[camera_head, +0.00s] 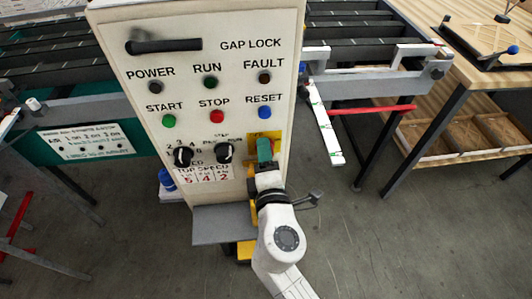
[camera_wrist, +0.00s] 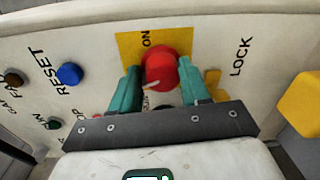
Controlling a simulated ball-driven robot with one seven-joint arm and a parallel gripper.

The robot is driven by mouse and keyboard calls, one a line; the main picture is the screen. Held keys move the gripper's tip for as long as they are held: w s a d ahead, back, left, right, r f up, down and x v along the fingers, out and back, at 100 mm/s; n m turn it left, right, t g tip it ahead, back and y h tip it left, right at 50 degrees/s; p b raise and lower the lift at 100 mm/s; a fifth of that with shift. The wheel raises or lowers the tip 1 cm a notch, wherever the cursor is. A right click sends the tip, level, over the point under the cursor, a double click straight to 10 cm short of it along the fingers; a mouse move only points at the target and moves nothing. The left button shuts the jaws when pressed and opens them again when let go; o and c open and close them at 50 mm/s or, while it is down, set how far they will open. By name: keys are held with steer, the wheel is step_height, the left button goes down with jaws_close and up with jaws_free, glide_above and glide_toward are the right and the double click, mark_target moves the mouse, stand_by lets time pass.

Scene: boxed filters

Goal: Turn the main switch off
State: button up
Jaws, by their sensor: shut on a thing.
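The main switch (camera_wrist: 162,66) is a red round knob on a yellow plate (camera_wrist: 128,42) marked ON, in the wrist view. A pale mark shows on the lower part of the knob. My gripper (camera_wrist: 160,76) has its green fingers on either side of the knob and is shut on it. In the head view my gripper (camera_head: 264,150) is at the right edge of the white control panel (camera_head: 215,25). It hides the knob there, and only part of the yellow plate (camera_head: 276,137) shows.
A grey shelf (camera_head: 215,228) juts out below the panel. In the wrist view a yellow block (camera_wrist: 300,105) is close on the right.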

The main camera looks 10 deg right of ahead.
steer(key=shift+s+a+f, duration=0.1)
steer(key=shift+a+f, duration=0.05)
steer(key=shift+f, duration=0.3)
steer(key=o, duration=0.8)
steer(key=shift+o, duration=0.7)
steer(key=shift+r, duration=0.15)
steer(key=s+b, duration=0.2)
steer(key=s, duration=0.8)
steer(key=shift+s+r, duration=0.3)
steer(key=shift+r, duration=0.05)
